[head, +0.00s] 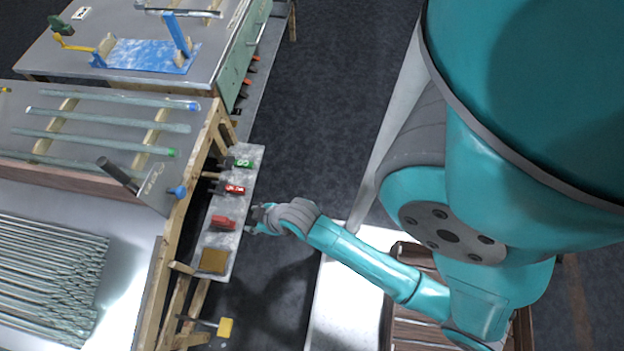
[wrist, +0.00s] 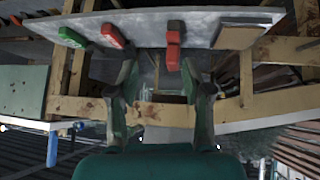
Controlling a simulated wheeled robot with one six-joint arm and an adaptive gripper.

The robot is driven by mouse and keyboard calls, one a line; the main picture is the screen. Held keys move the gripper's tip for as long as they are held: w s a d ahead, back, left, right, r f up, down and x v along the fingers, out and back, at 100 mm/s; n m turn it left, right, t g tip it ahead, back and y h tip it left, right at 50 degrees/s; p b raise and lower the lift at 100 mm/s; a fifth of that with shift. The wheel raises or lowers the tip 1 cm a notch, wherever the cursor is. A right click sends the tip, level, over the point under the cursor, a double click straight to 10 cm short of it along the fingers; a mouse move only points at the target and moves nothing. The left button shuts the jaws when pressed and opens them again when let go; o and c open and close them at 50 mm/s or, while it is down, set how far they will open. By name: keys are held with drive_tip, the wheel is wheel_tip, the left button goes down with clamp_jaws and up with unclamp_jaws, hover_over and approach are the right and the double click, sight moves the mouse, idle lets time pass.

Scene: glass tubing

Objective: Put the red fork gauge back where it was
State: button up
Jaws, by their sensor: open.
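Two red pieces lie on a narrow grey shelf (head: 218,240) along the bench side. One red piece (head: 223,222) sits nearer the brown pad, plain in the head view; it also shows in the wrist view (wrist: 173,48). The other red piece (head: 235,189) carries white marks and lies beside a green piece (head: 243,163). I cannot tell their fork shapes clearly. My gripper (head: 254,221) is open and empty, just right of the plain red piece and apart from it. In the wrist view my open fingers (wrist: 158,68) have that piece beyond them, towards the right finger.
A brown pad (head: 213,261) lies at the shelf's near end. The wooden bench frame (head: 180,220) runs behind the shelf. Glass tubes (head: 100,131) lie on the bench top. A yellow-ended piece (head: 225,327) sticks out below.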

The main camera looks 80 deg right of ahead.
drive_tip(key=s+a+r+t, duration=0.3)
drive_tip(key=s+a+r, duration=0.1)
drive_tip(key=s+r, duration=0.5)
drive_tip(key=s+a+r+t+y, duration=0.1)
drive_tip(key=s+a+r+t, duration=0.3)
drive_tip(key=s+r, duration=0.5)
wheel_tip(320, 180, up, 3)
drive_tip(key=shift+a+f+n+y, duration=0.1)
drive_tip(key=shift+a+n+y, duration=0.2)
drive_tip(key=shift+a, duration=0.4)
